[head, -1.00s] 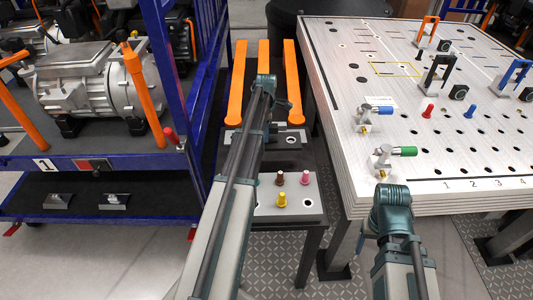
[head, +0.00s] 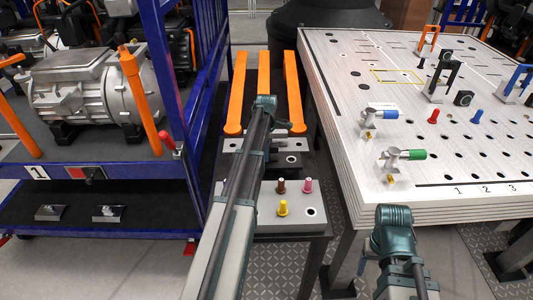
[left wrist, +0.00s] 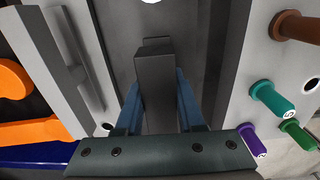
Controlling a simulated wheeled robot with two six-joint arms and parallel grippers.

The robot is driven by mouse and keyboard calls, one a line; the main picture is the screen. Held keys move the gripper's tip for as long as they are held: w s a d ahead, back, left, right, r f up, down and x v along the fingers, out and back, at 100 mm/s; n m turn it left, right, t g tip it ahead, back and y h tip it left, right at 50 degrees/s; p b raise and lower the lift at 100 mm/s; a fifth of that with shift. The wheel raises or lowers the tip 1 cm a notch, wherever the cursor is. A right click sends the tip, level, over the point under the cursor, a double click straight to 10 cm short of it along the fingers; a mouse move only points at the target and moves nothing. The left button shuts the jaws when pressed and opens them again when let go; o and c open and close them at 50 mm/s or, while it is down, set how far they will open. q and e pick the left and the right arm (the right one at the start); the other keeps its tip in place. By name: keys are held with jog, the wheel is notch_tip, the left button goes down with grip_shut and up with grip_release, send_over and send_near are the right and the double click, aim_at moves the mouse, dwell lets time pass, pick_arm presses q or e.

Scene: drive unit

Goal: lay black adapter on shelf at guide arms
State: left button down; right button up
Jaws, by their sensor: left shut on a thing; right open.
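My left gripper (left wrist: 158,92) is shut on a dark, long block, the black adapter (left wrist: 155,68), between its two blue-grey fingers. In the head view the adapter (head: 287,160) shows as a dark block with a hole, beside my left arm, in front of a grey plate. The orange guide arms (head: 264,85) lie beyond it on the dark shelf (head: 248,105).
A grey peg block (head: 262,213) with yellow, brown and pink pegs stands nearer me. The white perforated table (head: 400,120) with clamps is at the right. A blue cart (head: 100,200) with a motor stands at the left. The grey plate (head: 285,144) lies between shelf arms and adapter.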

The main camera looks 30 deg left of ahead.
pick_arm(q)
notch_tip(320, 180, down, 4)
jog(key=b, duration=0.3)
jog(key=shift+r+b, duration=0.15)
jog(key=shift+b, duration=0.15)
jog(key=c, duration=0.5)
grip_release()
notch_tip(320, 180, up, 12)
jog(key=p, duration=1.2)
jog(key=shift+r, duration=0.1)
jog(key=shift+d, duration=0.1)
